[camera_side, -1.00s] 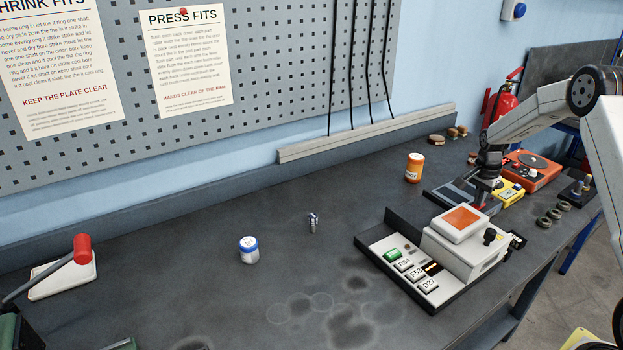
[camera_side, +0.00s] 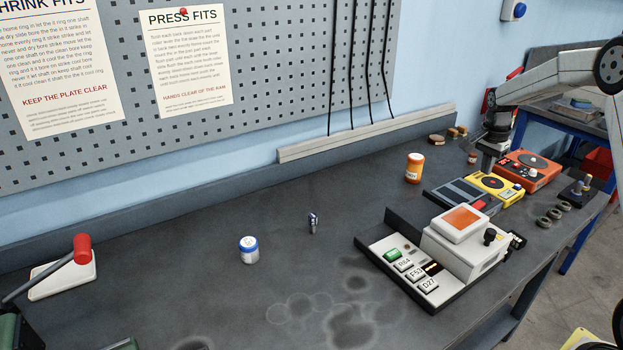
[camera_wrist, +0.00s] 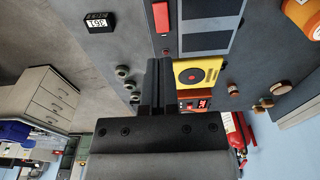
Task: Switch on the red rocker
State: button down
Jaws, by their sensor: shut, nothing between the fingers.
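The red rocker (camera_side: 478,205) shows at the front end of a low grey unit (camera_side: 455,194) on the bench. In the wrist view the red rocker (camera_wrist: 161,17) is at the top, ahead of my fingers. I cannot tell which way it is tipped. My gripper (camera_side: 487,165) is beyond the grey unit, apart from the rocker, and partly dark against the bench. In the wrist view my gripper (camera_wrist: 157,62) has its fingers together and empty, beside the yellow device.
A yellow device (camera_side: 495,188) and an orange device (camera_side: 528,170) stand right of the grey unit. A white-and-black instrument (camera_side: 465,255) with a green button stands in front. An orange jar (camera_side: 414,168) is to the left. The bench's left middle is mostly open.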

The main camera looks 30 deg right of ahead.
aim_at(481, 203)
jog(key=shift+a+r, duration=0.15)
jog(key=shift+r, duration=0.75)
jog(key=shift+a+r, duration=0.1)
jog(key=shift+r, duration=0.75)
jog(key=shift+d+h, duration=0.3)
jog(key=shift+d, duration=0.4)
jog(key=shift+f, duration=0.2)
jog(key=f, duration=0.4)
jog(key=d+f, duration=0.1)
jog(key=f, duration=0.4)
jog(key=d+f, duration=0.1)
jog(key=f, duration=0.3)
jog(key=shift+f, duration=0.25)
jog(key=shift+f, duration=0.1)
